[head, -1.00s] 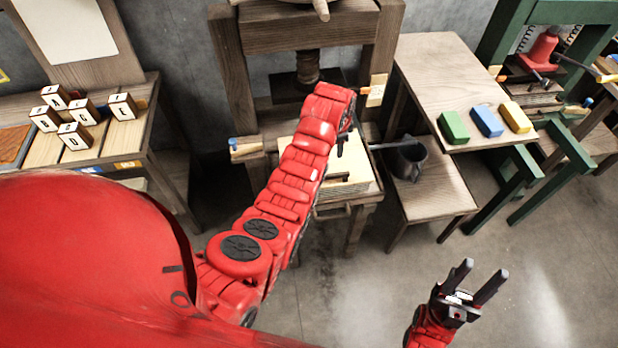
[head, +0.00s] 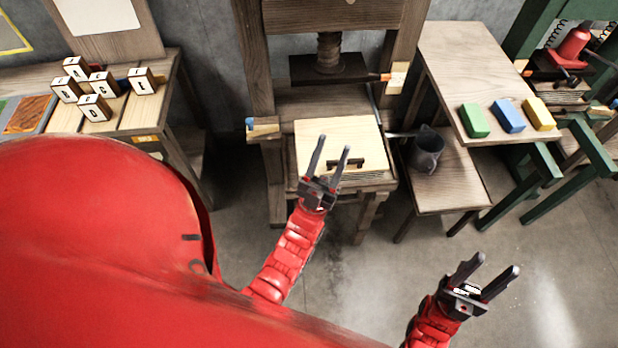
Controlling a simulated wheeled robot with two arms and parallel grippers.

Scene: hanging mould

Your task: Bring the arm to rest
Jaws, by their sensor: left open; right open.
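My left arm comes up from the lower middle of the head view. Its gripper (head: 330,160) is open and empty, with its two dark fingers pointing up the picture. The fingers overlap the pale wooden board with a dark handle (head: 360,140) in the picture; whether they touch it I cannot tell. My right gripper (head: 485,278) is open and empty at the lower right, over the bare floor.
A wooden press (head: 250,80) stands at the back middle. A side table (head: 455,60) holds green (head: 474,121), blue (head: 509,116) and yellow (head: 539,113) blocks. Several lettered cubes (head: 95,107) lie at left. The floor in front is open.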

